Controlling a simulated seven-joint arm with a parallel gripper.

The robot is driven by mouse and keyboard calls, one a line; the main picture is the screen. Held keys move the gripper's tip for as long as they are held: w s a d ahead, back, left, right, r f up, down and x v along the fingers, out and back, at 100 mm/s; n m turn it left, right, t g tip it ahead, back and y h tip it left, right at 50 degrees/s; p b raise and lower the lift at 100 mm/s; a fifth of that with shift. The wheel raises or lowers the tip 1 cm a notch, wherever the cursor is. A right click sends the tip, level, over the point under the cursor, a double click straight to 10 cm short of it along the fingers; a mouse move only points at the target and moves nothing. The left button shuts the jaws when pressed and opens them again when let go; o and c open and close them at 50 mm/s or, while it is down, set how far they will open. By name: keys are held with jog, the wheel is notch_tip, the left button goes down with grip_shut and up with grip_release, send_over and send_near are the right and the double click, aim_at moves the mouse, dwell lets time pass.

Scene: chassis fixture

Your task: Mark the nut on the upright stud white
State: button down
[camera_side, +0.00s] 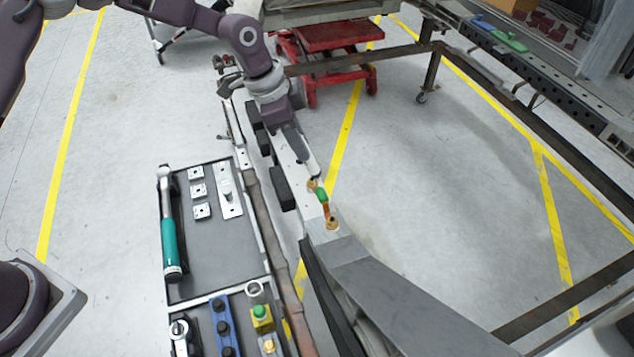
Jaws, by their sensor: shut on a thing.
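My gripper (308,162) is above the grey beam, at the end of my dark arm. It is shut on a slim light-coloured piece, likely a marker, whose ends are hard to make out. Just below it on the beam is a small brass-coloured round piece (312,184). Beside that is a green piece (322,196) with an orange-brown stem (326,210) below it. A second brass-coloured ring (332,225) sits at the stem's lower end. Which of these is the nut on the upright stud, and whether the light piece touches it, I cannot tell.
A grey tray (232,255) left of the beam (345,253) holds a teal-handled tool (171,240), several square plates and a long plate (228,192). Yellow holders (262,322) and a blue rack (222,322) stand at its near end. A red lift table (330,40) is behind.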

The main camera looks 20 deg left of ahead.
jog(key=s+d+f+g+h, duration=0.1)
jog(key=s+d+f+g, duration=0.1)
jog(key=s+d+f, duration=0.1)
jog(key=shift+d+f+g, duration=0.4)
jog(key=shift+d+f, duration=0.05)
jog(key=shift+d, duration=0.6)
jog(key=shift+s+f, duration=0.1)
jog(key=shift+f, duration=0.45)
jog(key=shift+w+a, duration=0.35)
jog(key=shift+w, duration=0.05)
dwell(0.5)
jog(key=shift+s+f, duration=0.1)
jog(key=shift+s+d, duration=0.3)
dwell(0.5)
